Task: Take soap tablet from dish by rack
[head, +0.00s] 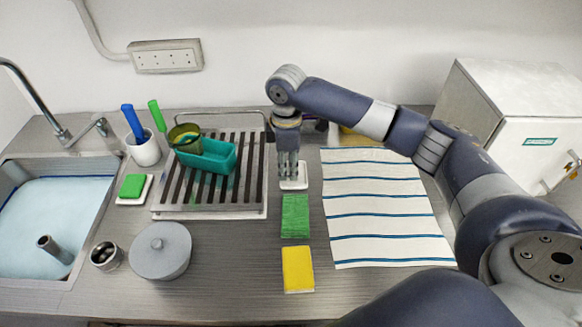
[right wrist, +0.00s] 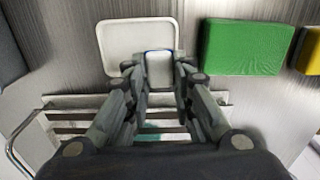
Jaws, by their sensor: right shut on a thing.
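My right gripper (head: 288,170) points down over a small white dish (head: 294,184) just right of the striped dish rack (head: 212,213). It is shut on the pale soap tablet (right wrist: 159,70), which shows between the fingertips in the right wrist view with a thin blue edge. In that view the tablet overlaps the lower right part of the white dish (right wrist: 125,40). I cannot tell whether the tablet still touches the dish. In the head view the fingers hide most of the tablet. My left gripper is not in view.
A green sponge (head: 295,216) and a yellow sponge (head: 298,269) lie in front of the dish. A striped towel (head: 380,210) lies to the right. A teal container (head: 208,158) stands on the rack. A lidded grey pot (head: 160,252) and the sink (head: 50,225) are at left.

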